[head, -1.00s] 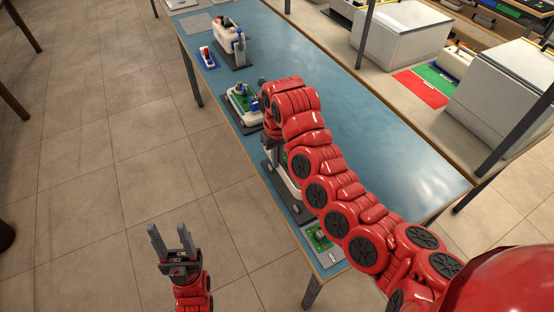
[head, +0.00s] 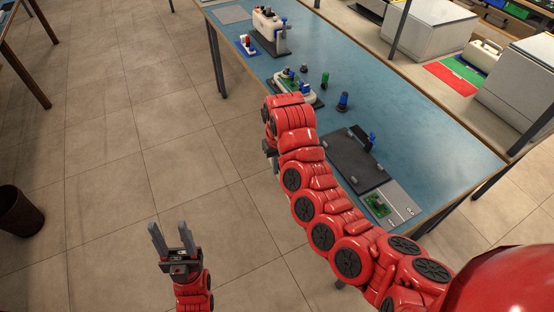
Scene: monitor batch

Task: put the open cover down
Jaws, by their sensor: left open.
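I cannot make out the open cover; it may be hidden behind my right arm. A dark base plate (head: 350,165) lies flat on the blue table (head: 400,120), with a dark upright part and a blue piece (head: 372,138) at its far right corner. My right arm reaches in from the right, and its gripper (head: 269,149) shows only as a dark sliver at the table's left edge. Its fingers, and anything in them, are hidden. My left gripper (head: 172,238) is open and empty, fingers up, over the floor left of the table.
A white unit with a green board (head: 300,88) stands farther along the table, with a green piece (head: 325,80) and a blue knob (head: 343,102) beside it. Another white unit (head: 268,32) stands beyond. A grey panel with a green board (head: 378,205) lies nearer. A bin (head: 18,212) stands left.

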